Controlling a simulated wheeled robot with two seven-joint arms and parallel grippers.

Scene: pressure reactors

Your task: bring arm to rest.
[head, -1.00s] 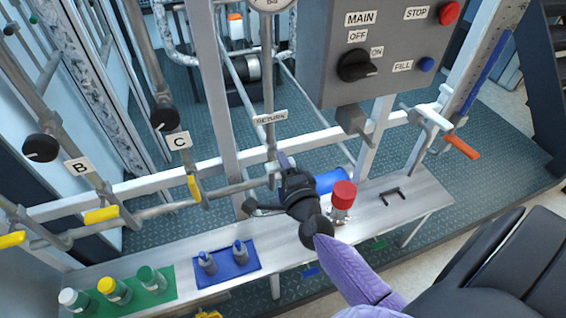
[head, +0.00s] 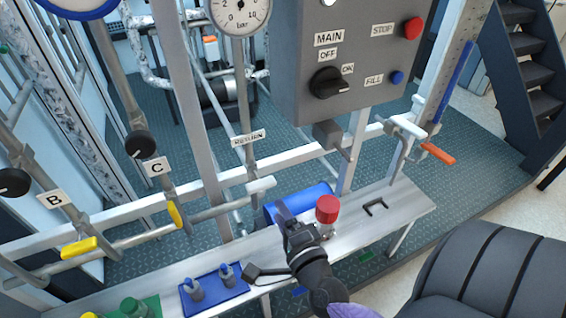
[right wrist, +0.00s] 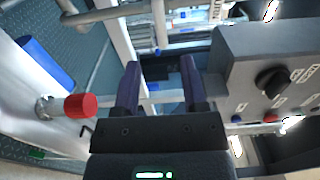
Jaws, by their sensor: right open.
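My right gripper (head: 283,214) is in the lower middle of the head view, over the metal shelf, just left of a red-capped fitting (head: 327,210). In the right wrist view its two fingers (right wrist: 160,75) stand apart with nothing between them. The white handle (head: 261,187) of the return line, below the RETURN label (head: 249,138), is apart from the gripper. My right forearm comes in from the bottom edge. My left gripper is not in view.
The control box (head: 350,62) hangs above right. The shelf (head: 405,205) carries a blue cylinder (head: 310,198), a black bracket (head: 375,206) and a blue mat (head: 212,292) with two fittings. An orange-handled clamp (head: 437,153) is at right. A black padded seat (head: 490,280) fills the lower right.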

